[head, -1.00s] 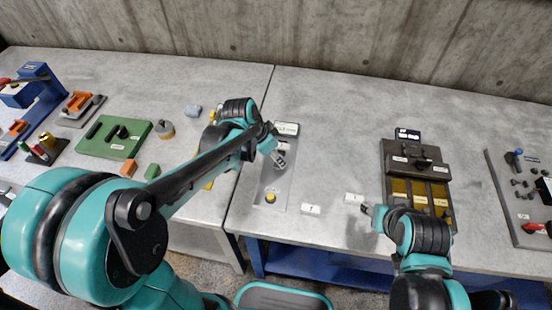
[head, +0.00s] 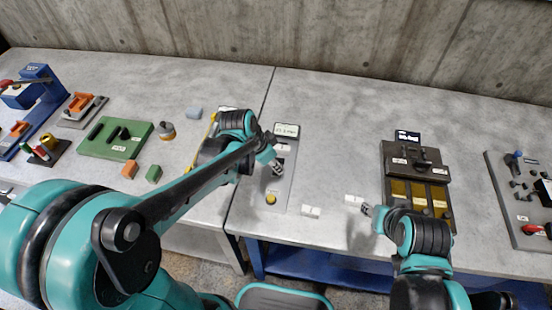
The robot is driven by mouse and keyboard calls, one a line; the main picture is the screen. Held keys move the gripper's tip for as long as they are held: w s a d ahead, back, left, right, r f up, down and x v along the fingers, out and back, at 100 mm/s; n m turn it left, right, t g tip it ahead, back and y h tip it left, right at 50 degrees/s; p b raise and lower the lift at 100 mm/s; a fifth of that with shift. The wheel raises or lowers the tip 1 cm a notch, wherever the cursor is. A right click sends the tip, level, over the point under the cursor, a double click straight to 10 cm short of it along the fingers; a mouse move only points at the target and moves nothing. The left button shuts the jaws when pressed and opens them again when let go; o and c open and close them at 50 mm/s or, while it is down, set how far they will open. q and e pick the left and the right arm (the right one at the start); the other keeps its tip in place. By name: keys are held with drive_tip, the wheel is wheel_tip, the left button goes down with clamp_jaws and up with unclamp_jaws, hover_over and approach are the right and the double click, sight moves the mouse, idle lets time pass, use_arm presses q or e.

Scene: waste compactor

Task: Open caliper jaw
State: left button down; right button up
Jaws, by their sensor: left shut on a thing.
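The caliper unit is a grey panel (head: 283,190) on the table, with a small lit display (head: 287,130) at its far end and a yellow button (head: 271,199) at its near end. My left gripper (head: 277,169) is over the middle of the panel, shut on a small part there, which appears to be the caliper jaw. The fingers and wrist hide most of that part. My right gripper (head: 368,210) is above the table's front, right of the panel and apart from it; its fingers are too small to read.
Small white label blocks (head: 311,212) lie right of the panel. A dark fixture with yellow bays (head: 399,190) stands farther right. The table behind the panel is clear.

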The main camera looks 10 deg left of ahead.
use_arm(q)
drive_tip(key=c, duration=1.4)
unclamp_jaws()
drive_tip(key=v, duration=1.2)
drive_tip(key=s+a+f+n+t+y, duration=0.1)
drive_tip(key=s+a+f+n+t, duration=0.1)
drive_tip(key=s+n, duration=0.2)
drive_tip(key=s+a+f+n+t+y, duration=0.2)
drive_tip(key=s+n, duration=0.3)
drive_tip(key=shift+s+f, duration=0.3)
drive_tip(key=shift+s, duration=0.1)
